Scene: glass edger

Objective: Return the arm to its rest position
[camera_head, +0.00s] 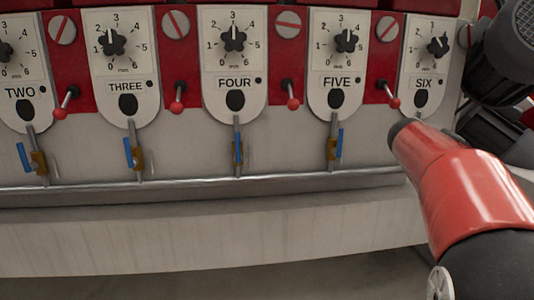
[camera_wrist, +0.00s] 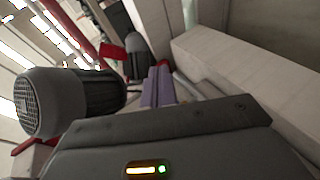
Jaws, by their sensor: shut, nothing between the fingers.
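My gripper (camera_wrist: 158,88) shows in the wrist view beyond its dark housing, which fills the lower part of that view. Its two narrow purplish fingers are together, with nothing seen between them. A lit indicator with a green dot shows on the housing. In the head view my red and dark grey arm (camera_head: 463,185) reaches in from the lower right, in front of the machine's right end. My gripper cannot be made out in the head view.
The machine's red and white panel (camera_head: 182,84) spans the head view, with numbered dials, red-tipped levers and small blue-handled valves (camera_head: 237,150). A pale ledge (camera_head: 210,240) runs below. A dark motor (camera_head: 505,50) stands right; a grille-ended motor (camera_wrist: 70,100) shows left in the wrist view.

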